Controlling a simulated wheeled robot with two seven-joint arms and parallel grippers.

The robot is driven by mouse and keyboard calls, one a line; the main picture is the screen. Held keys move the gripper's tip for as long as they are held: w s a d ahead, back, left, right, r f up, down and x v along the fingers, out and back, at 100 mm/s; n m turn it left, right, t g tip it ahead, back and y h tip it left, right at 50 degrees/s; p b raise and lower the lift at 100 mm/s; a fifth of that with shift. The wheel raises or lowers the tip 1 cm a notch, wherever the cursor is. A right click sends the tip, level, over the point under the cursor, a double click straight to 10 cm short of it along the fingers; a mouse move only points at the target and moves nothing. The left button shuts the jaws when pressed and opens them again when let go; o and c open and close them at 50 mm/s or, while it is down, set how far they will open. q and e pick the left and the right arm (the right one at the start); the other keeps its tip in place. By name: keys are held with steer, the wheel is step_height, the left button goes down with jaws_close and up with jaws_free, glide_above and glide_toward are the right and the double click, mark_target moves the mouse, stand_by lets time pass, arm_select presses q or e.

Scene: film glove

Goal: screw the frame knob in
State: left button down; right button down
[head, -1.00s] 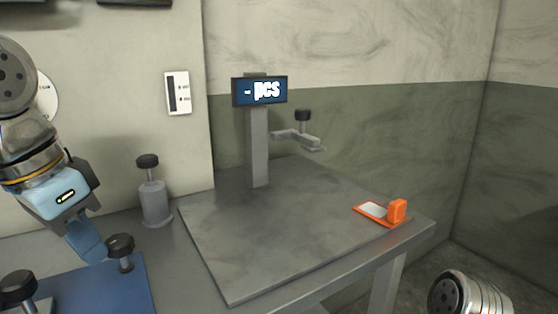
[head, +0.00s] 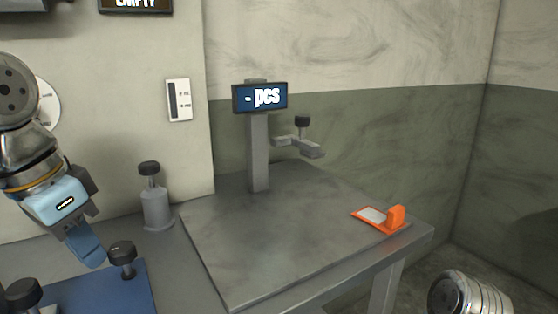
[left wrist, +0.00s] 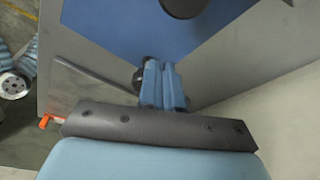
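A black knob (head: 122,252) stands upright on a short post on the blue plate (head: 140,292). A second black knob (head: 23,292) stands at the plate's left, cut by the lower picture edge. I cannot tell which one is the frame knob. My left gripper (head: 92,258) points down just left of the first knob, apart from it as far as I can see. In the left wrist view its blue fingers (left wrist: 162,85) lie together with nothing visible between them. A dark knob (left wrist: 138,78) is partly hidden behind them. My right gripper is out of view.
A grey post with a black knob (head: 149,168) stands behind the plate. A scale with a "- pcs" display (head: 260,97) and a side clamp (head: 299,146) stands on the bench. The slab's middle (head: 270,235) is clear.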

arm_select(q)
steer(key=shift+a, duration=0.25)
steer(key=w+v, duration=0.1)
steer(key=v, duration=0.4)
steer(key=shift+d+r, duration=0.25)
steer(key=shift+r, duration=0.3)
steer(key=shift+s, duration=0.15)
steer(key=f, duration=0.1)
steer(key=d+f+b, duration=0.1)
steer(key=f, duration=0.1)
steer(key=d+f, duration=0.1)
steer(key=f, duration=0.1)
steer(key=shift+s, duration=0.4)
steer(key=shift+f+b, duration=0.6)
steer(key=shift+b, duration=0.15)
steer(key=shift+w+r, duration=0.1)
steer(key=shift+w, duration=0.05)
